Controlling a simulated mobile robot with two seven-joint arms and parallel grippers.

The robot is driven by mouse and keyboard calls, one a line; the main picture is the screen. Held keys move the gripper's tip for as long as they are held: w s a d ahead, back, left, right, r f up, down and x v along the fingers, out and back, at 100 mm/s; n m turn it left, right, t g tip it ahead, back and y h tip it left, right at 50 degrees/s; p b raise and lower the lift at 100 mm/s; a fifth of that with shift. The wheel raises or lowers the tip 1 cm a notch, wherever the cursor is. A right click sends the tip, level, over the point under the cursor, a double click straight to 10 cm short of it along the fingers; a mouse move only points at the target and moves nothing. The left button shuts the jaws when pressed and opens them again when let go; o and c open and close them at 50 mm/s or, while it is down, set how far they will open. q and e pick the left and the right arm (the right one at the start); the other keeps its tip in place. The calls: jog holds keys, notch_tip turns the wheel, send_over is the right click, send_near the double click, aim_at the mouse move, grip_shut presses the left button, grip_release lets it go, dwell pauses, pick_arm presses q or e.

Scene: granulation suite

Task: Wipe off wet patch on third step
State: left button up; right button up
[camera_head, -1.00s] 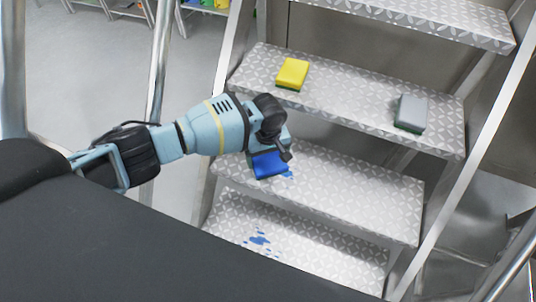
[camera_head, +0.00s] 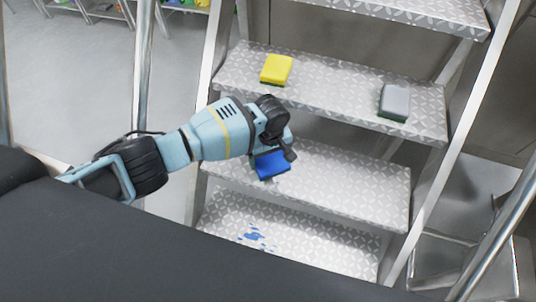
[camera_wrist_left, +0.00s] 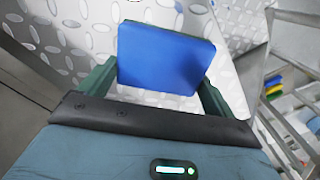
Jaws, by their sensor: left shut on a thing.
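My left gripper (camera_head: 279,146) is shut on a blue sponge (camera_head: 272,165), low over the step (camera_head: 350,187) below the one with two sponges. The blue sponge (camera_wrist_left: 165,57) fills the middle of the left wrist view, between both fingers. Its underside is hidden, so I cannot tell whether it touches the step. A tiny pale mark (camera_head: 276,182) shows by its front edge; any wet patch beneath is hidden. Blue wet spots (camera_head: 257,238) lie on the lowest step in view. My right gripper is not in view.
A yellow sponge (camera_head: 276,69) and a grey sponge (camera_head: 394,101) sit on the step above (camera_head: 335,85). Metal rails (camera_head: 462,150) flank the stairs. Another step (camera_head: 420,12) is higher up. The right part of the gripper's step is clear.

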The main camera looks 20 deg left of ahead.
aim_at(283, 162)
pick_arm(q)
jog(key=shift+s+d+f, duration=0.1)
jog(key=shift+d, duration=1.8)
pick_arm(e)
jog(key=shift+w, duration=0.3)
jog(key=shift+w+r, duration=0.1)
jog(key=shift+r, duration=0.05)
pick_arm(q)
jog(key=shift+p, duration=0.35)
jog(key=shift+a+p, duration=0.55)
jog(key=shift+a, duration=1.45)
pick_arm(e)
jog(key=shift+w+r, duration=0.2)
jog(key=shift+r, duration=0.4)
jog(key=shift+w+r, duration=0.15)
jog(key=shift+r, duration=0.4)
